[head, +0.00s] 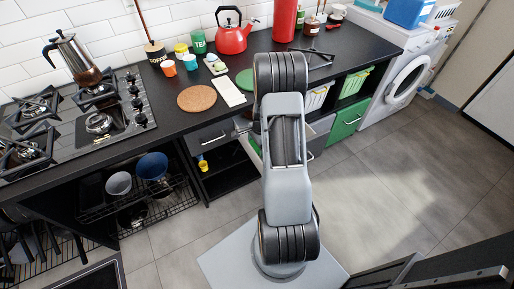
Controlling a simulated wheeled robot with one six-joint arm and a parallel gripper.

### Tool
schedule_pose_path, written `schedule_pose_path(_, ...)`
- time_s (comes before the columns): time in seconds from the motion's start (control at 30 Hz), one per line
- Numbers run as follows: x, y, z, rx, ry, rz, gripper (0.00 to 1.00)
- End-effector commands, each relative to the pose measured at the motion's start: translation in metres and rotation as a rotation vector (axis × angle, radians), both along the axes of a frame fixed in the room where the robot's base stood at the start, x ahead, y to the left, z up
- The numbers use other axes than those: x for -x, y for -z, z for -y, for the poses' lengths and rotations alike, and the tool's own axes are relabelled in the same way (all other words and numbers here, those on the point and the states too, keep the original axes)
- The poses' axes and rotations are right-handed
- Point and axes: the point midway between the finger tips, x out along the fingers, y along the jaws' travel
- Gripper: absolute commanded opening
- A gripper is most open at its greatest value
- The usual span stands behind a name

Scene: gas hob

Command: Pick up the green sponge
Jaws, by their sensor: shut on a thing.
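My arm reaches over the counter's front edge in the head view, and its end is hidden behind its own links, so I cannot see my gripper or what is in its jaws. I cannot make out a green sponge for certain. A flat green item (245,79) lies on the counter, partly covered by my arm. A small green and white item (219,66) sits near the cups. Some green (256,148) also shows in an open drawer beside my arm, too hidden to identify.
The black counter (190,118) holds a cork mat (197,98), a white card (229,92), a red kettle (231,38), cups and jars. A gas hob (75,120) with a moka pot (75,55) is at left. A washing machine (403,80) stands at right. Floor at right is clear.

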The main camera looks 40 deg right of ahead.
Motion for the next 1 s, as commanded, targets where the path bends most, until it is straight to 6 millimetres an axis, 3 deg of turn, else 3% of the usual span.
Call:
schedule_pose_path(0.57, 0.000, -0.104, 0.001, 0.002, -0.001, 0.003, 0.68)
schedule_pose_path(1.0, 0.012, -0.097, 0.112, 0.001, 0.004, -0.001, 0.68)
